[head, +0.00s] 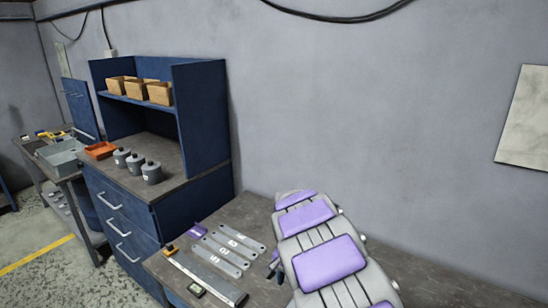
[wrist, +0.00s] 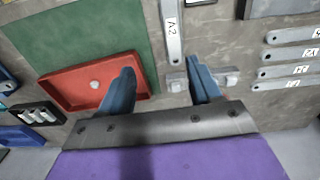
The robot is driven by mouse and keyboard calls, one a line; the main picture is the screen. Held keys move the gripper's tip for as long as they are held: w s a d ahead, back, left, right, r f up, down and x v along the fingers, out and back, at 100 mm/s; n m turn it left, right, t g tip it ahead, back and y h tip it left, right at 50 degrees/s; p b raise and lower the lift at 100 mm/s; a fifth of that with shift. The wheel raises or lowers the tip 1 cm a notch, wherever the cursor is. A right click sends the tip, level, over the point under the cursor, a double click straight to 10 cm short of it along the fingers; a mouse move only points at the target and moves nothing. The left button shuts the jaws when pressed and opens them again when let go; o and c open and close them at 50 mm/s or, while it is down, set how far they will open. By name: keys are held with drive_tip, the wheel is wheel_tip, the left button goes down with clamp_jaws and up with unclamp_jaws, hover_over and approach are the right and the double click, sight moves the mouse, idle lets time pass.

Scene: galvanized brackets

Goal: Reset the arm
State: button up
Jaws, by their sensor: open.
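My gripper (wrist: 160,70) is open in the wrist view, its two blue fingers wide apart with nothing held between them. A galvanized bracket marked A2 (wrist: 172,35) lies ahead of the fingertips, its near end showing between them in the picture. Small grey blocks (wrist: 229,76) show by the right finger; I cannot tell whether it touches them. Several more labelled brackets (wrist: 290,54) lie in a row at the right. In the head view, labelled brackets (head: 224,254) lie side by side on the bench, left of my grey and purple arm, which hides part of the bench.
A black holder (wrist: 37,116) is at the left. In the head view, a long metal bar (head: 208,279) lies before the brackets; a blue hutch (head: 203,120) stands behind.

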drive_tip(key=s+d+r+n, duration=0.1)
drive_tip(key=s+d+r, duration=0.4)
drive_tip(key=s, duration=0.4)
drive_tip(key=s+d+r+n, duration=0.1)
drive_tip(key=s+d+r, duration=0.35)
drive_tip(key=s, duration=0.45)
drive_tip(key=s+n+g+b, duration=0.1)
drive_tip(key=s+n, duration=0.3)
drive_tip(key=s, duration=1.7)
drive_tip(key=shift+s+d+r+n+g, duration=0.15)
drive_tip(key=shift+d+r+n+g, duration=0.15)
drive_tip(key=shift+g, duration=0.1)
